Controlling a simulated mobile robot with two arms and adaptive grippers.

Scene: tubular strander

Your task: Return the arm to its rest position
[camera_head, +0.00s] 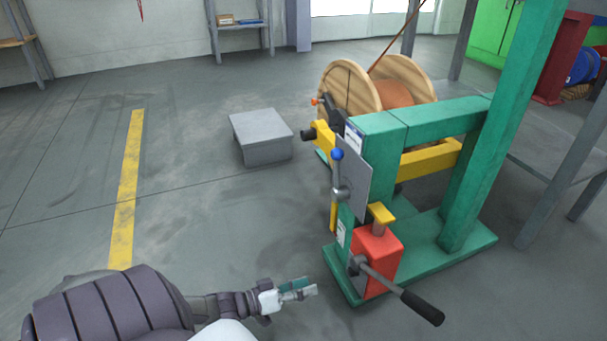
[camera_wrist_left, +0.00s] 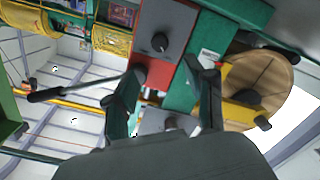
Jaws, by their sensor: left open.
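My left gripper (camera_head: 296,290) reaches in from the lower left in the head view, low in front of the green machine frame (camera_head: 375,140). It is open and empty, with a gap between it and the frame. In the left wrist view its two fingers (camera_wrist_left: 165,95) stand apart, with the red block and green frame behind them. My left arm (camera_head: 110,305) shows at the lower left. My right gripper is not in either view.
The red jack (camera_head: 377,260) has a black-gripped lever (camera_head: 423,307) sticking out to the front. A blue-knobbed handle (camera_head: 337,155) is on the frame. A wooden cable reel (camera_head: 350,88) stands behind. A grey box (camera_head: 260,135) sits on the floor. Floor around the yellow line (camera_head: 127,190) is clear.

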